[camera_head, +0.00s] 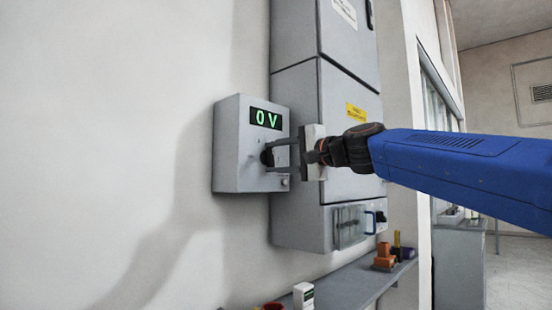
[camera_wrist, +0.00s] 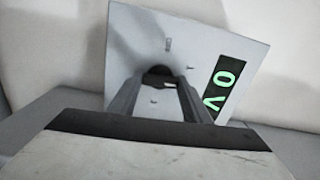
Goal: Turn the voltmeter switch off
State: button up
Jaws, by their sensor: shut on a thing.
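The voltmeter (camera_head: 232,150) is a grey box on the wall, and its display (camera_head: 266,118) reads "0 V" in green. Its dark round switch knob (camera_head: 265,156) sits below the display. My gripper (camera_head: 272,155) reaches in from the right with its fingers shut on the knob. In the wrist view the voltmeter (camera_wrist: 215,55) appears tilted, with the display (camera_wrist: 222,88) at the right. The knob (camera_wrist: 158,71) shows between my two fingers (camera_wrist: 155,90), its lower part partly hidden by them. Small marks surround the knob on the panel.
A tall grey cabinet (camera_head: 295,100) with a yellow label stands right behind the voltmeter. Below is a grey shelf (camera_head: 350,285) with an orange object (camera_head: 384,256) and a small white device (camera_head: 303,296). The wall left of the voltmeter is bare.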

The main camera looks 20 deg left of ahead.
jog(key=n, duration=0.4)
jog(key=shift+f+n, duration=0.1)
jog(key=shift+n, duration=0.2)
jog(key=n, duration=0.3)
jog(key=shift+n, duration=0.4)
jog(key=n, duration=0.8)
jog(key=shift+n, duration=0.4)
jog(key=o, duration=1)
jog(key=shift+o, duration=0.2)
